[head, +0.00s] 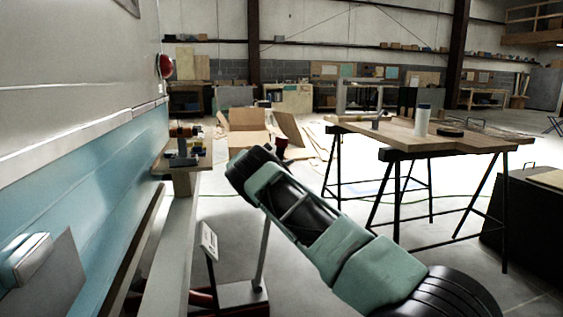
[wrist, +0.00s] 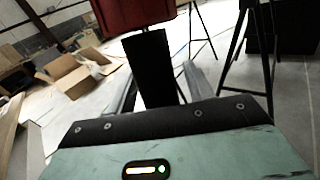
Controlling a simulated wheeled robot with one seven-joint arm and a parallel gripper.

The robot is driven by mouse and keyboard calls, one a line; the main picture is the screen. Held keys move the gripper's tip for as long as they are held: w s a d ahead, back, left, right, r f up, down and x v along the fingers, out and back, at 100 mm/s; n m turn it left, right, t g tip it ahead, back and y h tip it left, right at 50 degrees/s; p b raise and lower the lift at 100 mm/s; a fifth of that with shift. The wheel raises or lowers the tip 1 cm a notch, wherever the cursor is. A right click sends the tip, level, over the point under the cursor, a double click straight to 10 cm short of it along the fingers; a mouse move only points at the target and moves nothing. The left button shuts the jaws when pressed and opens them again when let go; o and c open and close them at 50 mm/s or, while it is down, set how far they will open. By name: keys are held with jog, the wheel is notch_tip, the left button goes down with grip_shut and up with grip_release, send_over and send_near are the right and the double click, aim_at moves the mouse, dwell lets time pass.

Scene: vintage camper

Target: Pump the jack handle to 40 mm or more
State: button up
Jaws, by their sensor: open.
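The jack stands low beside the camper in the head view, with red parts (head: 200,299) near the floor. Its grey upright pole (head: 262,260), seemingly the handle, leans slightly right and passes behind my green and black arm. A small dark red piece (head: 282,144) shows just beyond the arm and may be the grip. In the wrist view a dark red block (wrist: 130,13) fills the top centre above a black upright piece. My gripper (wrist: 152,65) is only partly seen there and is open. Whether it touches the red block cannot be told.
The camper's blue and white side (head: 100,175) runs along the left. A small vise-like object (head: 184,150) sits on a ledge beside it. A wooden worktable (head: 400,134) on black trestles stands right. Open cardboard boxes (head: 248,128) lie behind. Floor between is mostly clear.

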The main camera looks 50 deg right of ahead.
grip_shut()
jog(key=s+d+f+m+y, duration=0.1)
jog(key=s+d+f, duration=0.4)
jog(key=d, duration=0.3)
jog(key=s+d+f+m+y, duration=0.1)
jog(key=s+d+f, duration=0.3)
jog(key=d, duration=0.4)
jog(key=s+d+f+m+y, duration=0.1)
jog(key=s+d+f+y, duration=0.1)
jog(key=s+d+f, duration=0.3)
jog(key=shift+s+d+f+y, duration=0.4)
jog(key=shift+s+d, duration=0.3)
jog(key=shift+d, duration=1)
jog(key=shift+s, duration=0.1)
grip_release()
jog(key=shift+d+f, duration=0.2)
jog(key=shift+d, duration=0.05)
jog(key=shift+r, duration=0.15)
jog(key=shift+w+a+r, duration=0.1)
jog(key=shift+w, duration=0.1)
